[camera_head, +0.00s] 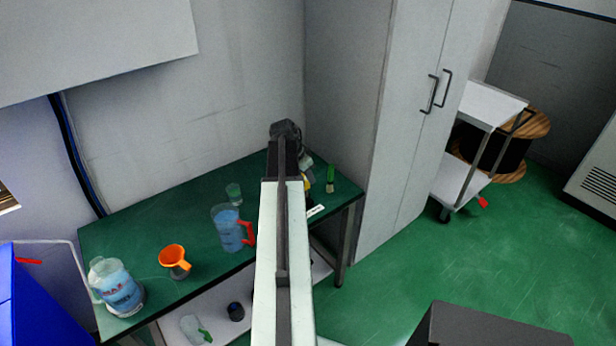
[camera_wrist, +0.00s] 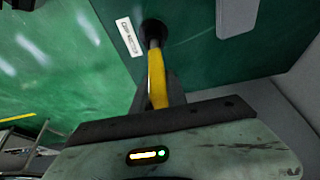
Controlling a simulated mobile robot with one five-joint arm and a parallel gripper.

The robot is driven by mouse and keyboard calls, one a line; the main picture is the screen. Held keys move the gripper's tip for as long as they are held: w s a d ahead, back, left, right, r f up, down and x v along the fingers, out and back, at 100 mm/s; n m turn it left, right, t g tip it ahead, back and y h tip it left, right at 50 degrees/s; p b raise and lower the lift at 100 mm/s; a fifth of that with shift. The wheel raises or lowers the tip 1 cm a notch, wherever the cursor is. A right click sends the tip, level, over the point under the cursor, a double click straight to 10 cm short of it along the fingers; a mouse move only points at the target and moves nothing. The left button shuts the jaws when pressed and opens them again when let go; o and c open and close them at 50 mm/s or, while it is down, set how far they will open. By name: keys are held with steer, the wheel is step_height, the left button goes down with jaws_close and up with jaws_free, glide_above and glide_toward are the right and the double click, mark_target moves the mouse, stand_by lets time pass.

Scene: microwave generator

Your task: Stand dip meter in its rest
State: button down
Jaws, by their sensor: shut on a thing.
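The dip meter (camera_wrist: 156,79), a slim yellow stick with a greyish far end, is held in my gripper (camera_wrist: 163,94), whose dark fingers are closed around it in the wrist view. Its far end overlaps a round black holder (camera_wrist: 154,29), apparently the rest, beside a white printed label (camera_wrist: 129,37) on the green bench. I cannot tell whether the tip is inside the holder or only above it. In the head view my arm hides most of this; a bit of yellow (camera_head: 308,184) shows to its right, near the label (camera_head: 315,211).
A tall grey cabinet (camera_head: 390,130) stands close at the right.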

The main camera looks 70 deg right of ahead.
steer(key=shift+f+b, duration=0.55)
steer(key=shift+f, duration=0.05)
steer(key=c, duration=1.3)
jaws_free()
steer(key=shift+o, duration=0.2)
steer(key=p+v, duration=0.7)
steer(key=v, duration=0.1)
